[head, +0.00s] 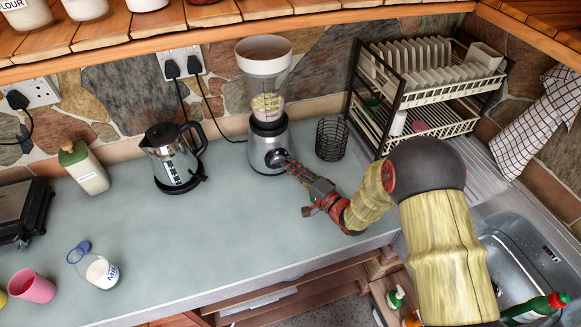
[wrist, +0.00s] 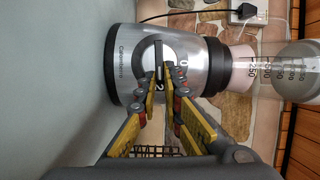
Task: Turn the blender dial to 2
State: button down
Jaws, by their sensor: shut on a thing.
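The blender (head: 268,150) stands upright on the counter against the wall, with a silver base and a clear jar holding pale contents. Its round dial (head: 275,158) is on the front of the base. In the wrist view the blender lies sideways, and the dial (wrist: 157,52) has a dark grip bar running up and down the picture. A 0 and a 2 show beside the dial; the 2 is near the bar's lower end, between my fingers. My gripper (head: 288,163) reaches in from the right, its yellow-padded fingers (wrist: 161,82) shut on the dial. The fingers hide part of the markings.
A kettle (head: 172,155) stands left of the blender, and a dark wire holder (head: 331,139) stands just right of it. A dish rack (head: 430,80) is at the back right. A milk bottle (head: 100,271) is at the front left. The middle of the counter (head: 210,235) is clear.

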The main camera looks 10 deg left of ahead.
jog(key=shift+f+m, duration=0.15)
jog(key=shift+m, duration=0.25)
jog(key=c, duration=1.9)
grip_release()
jog(key=shift+w, duration=0.1)
jog(key=v, duration=1.2)
jog(key=shift+f, duration=0.15)
